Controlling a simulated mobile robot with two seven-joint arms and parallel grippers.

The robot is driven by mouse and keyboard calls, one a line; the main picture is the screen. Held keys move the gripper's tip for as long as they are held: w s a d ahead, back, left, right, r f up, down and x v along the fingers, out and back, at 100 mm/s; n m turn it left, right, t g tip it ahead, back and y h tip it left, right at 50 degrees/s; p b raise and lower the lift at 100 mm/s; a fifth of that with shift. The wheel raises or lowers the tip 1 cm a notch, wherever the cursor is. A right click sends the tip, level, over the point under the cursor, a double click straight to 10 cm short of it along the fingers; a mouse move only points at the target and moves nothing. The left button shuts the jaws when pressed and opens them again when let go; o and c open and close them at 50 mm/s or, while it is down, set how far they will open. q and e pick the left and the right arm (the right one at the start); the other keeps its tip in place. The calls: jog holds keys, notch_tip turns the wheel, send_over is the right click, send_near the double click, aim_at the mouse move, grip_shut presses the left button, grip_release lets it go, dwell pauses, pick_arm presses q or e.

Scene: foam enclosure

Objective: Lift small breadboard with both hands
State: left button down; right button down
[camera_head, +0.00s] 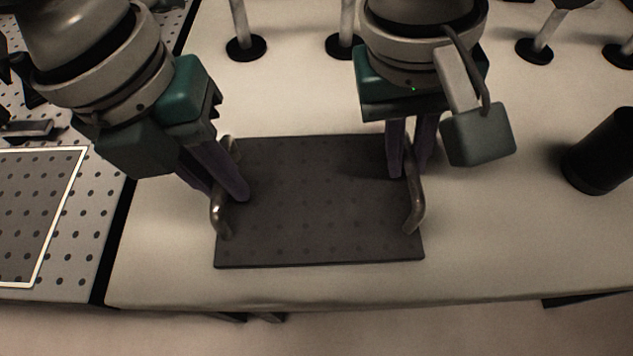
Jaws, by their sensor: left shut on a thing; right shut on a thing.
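The small breadboard (318,225) is a dark grey plate with a grid of holes and a metal handle on each side. It is over the pale table, and I cannot tell whether it touches the surface. My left gripper (225,192) is shut on the left handle (219,215), its purple fingers on either side of the bar. My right gripper (408,172) is shut on the right handle (415,207) near its far end. The fingers hide part of both handles.
A perforated metal board (75,235) with a white outlined rectangle (38,215) lies at the left, past a dark gap. Several posts on round black bases (246,48) stand at the back. A black cylinder (603,155) stands at the right. The table's front strip is clear.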

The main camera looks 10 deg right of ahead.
pick_arm(q)
jog(key=shift+r, duration=0.1)
pick_arm(e)
jog(key=shift+r, duration=0.1)
